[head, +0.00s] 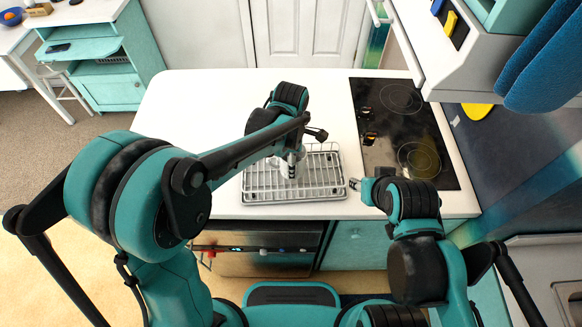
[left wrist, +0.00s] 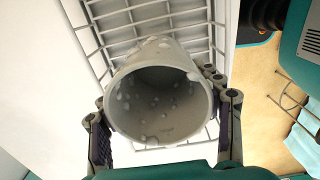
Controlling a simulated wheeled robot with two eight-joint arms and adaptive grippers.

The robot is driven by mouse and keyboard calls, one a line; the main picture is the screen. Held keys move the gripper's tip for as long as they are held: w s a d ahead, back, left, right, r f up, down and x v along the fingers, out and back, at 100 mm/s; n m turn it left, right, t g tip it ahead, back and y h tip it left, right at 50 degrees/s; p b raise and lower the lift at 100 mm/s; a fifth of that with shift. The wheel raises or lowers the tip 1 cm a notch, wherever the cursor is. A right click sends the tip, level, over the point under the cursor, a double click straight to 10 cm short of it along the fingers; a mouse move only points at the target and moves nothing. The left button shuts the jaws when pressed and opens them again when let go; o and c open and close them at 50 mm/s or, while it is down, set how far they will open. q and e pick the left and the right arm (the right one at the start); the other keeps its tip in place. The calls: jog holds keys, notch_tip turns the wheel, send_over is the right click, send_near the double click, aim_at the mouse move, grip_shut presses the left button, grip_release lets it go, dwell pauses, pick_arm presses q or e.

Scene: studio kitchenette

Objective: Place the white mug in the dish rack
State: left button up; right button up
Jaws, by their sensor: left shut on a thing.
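The white mug (left wrist: 160,88) is gripped between the two fingers of my left gripper (left wrist: 165,125), its open mouth facing the left wrist camera. In the head view the mug (head: 287,168) is largely hidden by my left gripper (head: 291,160). The wire dish rack (head: 325,185) stands on the white counter. The mug is over or inside the rack's left-middle part; whether it touches the wires I cannot tell. The rack's wires (left wrist: 150,14) show behind the mug in the left wrist view. My right gripper (head: 360,187) is just right of the rack; its fingers are too small to judge.
A black cooktop (head: 405,130) lies right of the rack. The white counter (head: 195,110) is clear to the left and behind. A shelf unit with a blue cloth (head: 545,60) hangs at the upper right. A teal cabinet (head: 105,75) stands at the far left.

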pick_arm(q)
jog(key=shift+f+b, duration=0.35)
jog(key=shift+f, duration=1.15)
jog(key=shift+f, duration=0.1)
jog(key=o, duration=1.4)
